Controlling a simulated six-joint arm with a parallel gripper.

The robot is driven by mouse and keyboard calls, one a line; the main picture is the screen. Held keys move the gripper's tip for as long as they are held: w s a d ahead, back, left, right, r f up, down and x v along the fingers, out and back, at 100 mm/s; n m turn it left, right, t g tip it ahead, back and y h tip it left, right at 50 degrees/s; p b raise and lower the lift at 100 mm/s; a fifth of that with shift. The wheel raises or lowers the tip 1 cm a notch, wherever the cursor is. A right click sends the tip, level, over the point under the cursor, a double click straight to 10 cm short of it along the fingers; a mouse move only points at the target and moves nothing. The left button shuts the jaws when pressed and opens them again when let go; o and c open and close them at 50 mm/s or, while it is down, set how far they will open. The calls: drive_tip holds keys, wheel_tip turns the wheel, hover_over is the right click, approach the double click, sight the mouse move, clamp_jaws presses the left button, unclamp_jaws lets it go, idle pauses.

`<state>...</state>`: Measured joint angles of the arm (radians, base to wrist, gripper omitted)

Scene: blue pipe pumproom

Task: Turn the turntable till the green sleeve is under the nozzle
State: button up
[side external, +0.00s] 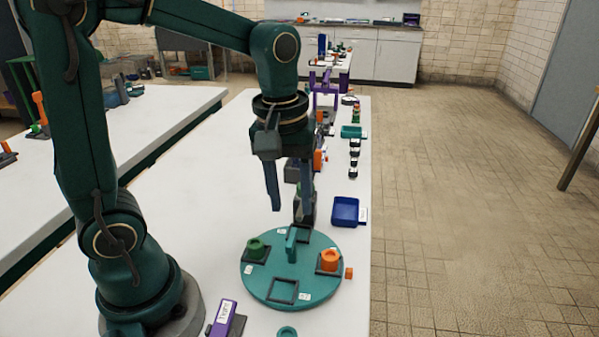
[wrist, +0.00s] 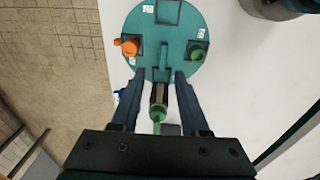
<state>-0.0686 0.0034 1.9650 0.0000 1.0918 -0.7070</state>
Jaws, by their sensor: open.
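The teal round turntable (side external: 262,281) lies on the white table, with a raised teal handle (side external: 291,244) near its middle. The green sleeve (side external: 256,249) stands in a dark square holder on its left side; in the wrist view the green sleeve (wrist: 197,52) is at the right. An orange sleeve (side external: 329,260) stands opposite. Two other square holders look empty. My gripper (side external: 291,208) is open and empty above the turntable's far side. In the wrist view a grey and green cylinder (wrist: 158,98), possibly the nozzle, shows between the fingers. I cannot tell its height.
A blue tray (side external: 346,211) stands beyond the turntable at the right table edge. A small orange block (side external: 349,273) is at the turntable's right rim. A purple labelled block (side external: 226,318) and a teal ring (side external: 287,332) lie nearer. Several items line the table behind.

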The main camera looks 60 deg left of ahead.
sight(292, 237)
drive_tip(key=shift+w+a+f+g, duration=0.2)
drive_tip(key=shift+f+g, duration=0.1)
drive_tip(key=shift+f, duration=0.25)
drive_tip(key=shift+s+f, duration=0.1)
drive_tip(key=shift+f, duration=2.9)
clamp_jaws()
